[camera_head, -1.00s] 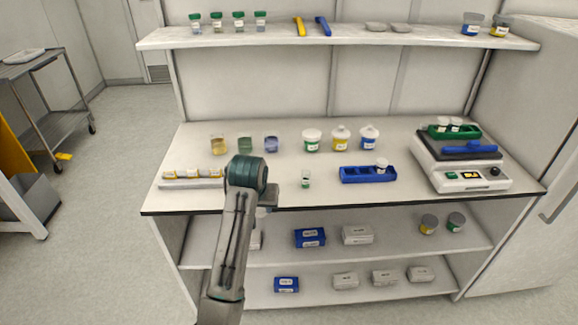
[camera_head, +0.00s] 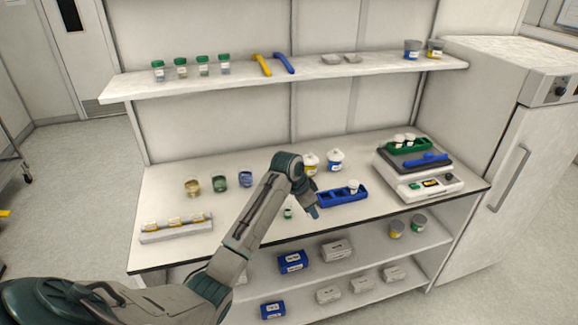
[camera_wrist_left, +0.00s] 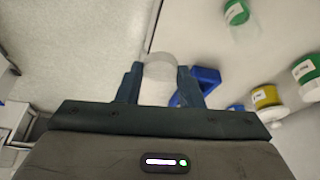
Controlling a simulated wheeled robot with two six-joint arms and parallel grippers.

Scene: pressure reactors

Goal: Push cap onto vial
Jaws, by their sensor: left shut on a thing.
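My left gripper (camera_head: 311,198) is above the bench's front part, beside the left end of the blue rack (camera_head: 335,198). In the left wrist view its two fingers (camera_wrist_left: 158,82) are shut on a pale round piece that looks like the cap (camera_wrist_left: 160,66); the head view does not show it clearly. A small vial (camera_head: 288,213) with a green band stands on the bench, left of the gripper and apart from it. A white-topped vial (camera_head: 354,187) stands in the blue rack. My right gripper is out of view.
White jars with yellow (camera_head: 310,163) and blue (camera_head: 335,160) labels stand behind the gripper. Several beakers stand left, near a pale rack (camera_head: 176,229). A balance-like device (camera_head: 419,172) carries green and blue trays on the right. A shelf (camera_head: 280,78) hangs above.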

